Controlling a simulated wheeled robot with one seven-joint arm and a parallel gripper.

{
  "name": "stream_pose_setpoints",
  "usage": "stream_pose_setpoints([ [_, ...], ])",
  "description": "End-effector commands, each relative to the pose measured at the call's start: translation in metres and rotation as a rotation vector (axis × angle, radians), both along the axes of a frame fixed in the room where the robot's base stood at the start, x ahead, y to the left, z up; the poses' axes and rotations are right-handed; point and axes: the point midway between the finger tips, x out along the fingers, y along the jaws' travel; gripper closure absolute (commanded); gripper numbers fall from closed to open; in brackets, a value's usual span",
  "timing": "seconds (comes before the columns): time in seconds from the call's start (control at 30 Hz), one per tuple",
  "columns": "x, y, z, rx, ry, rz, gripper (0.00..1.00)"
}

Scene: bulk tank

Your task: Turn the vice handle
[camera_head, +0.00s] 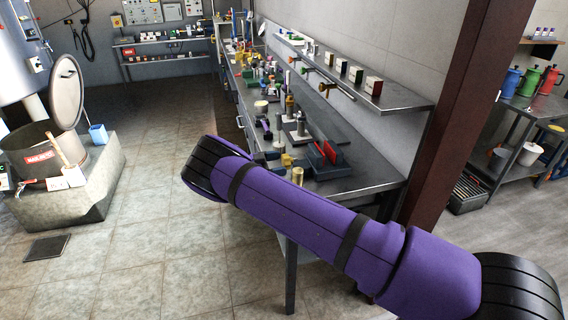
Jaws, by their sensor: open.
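A dark blue-grey block with a red upright part, which looks like the vice (322,160), sits on the near end of the long metal workbench (365,184). I cannot make out its handle clearly. Small brass-coloured pieces (287,160) stand just left of it, and I cannot tell whether they belong to it. My purple arm crosses the picture from the lower right to the middle left, in front of the bench's near edge. My gripper does not show clearly anywhere in this view.
A metal shelf (405,100) with small boxes hangs above the bench. A brown steel post (466,110) stands at the bench's right end. An open tank (35,150) on a concrete plinth stands at left.

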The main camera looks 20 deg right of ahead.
Motion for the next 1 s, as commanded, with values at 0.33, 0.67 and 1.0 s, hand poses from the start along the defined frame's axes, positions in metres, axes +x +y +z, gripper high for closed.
stream_pose_setpoints([
  [0.33, 0.0, -0.025, 0.0, 0.001, 0.0, 0.001, 0.19],
  [0.67, 0.0, -0.026, 0.0, 0.001, 0.0, 0.001, 0.39],
  [1.0, 0.0, -0.026, 0.0, 0.001, 0.007, 0.001, 0.68],
])
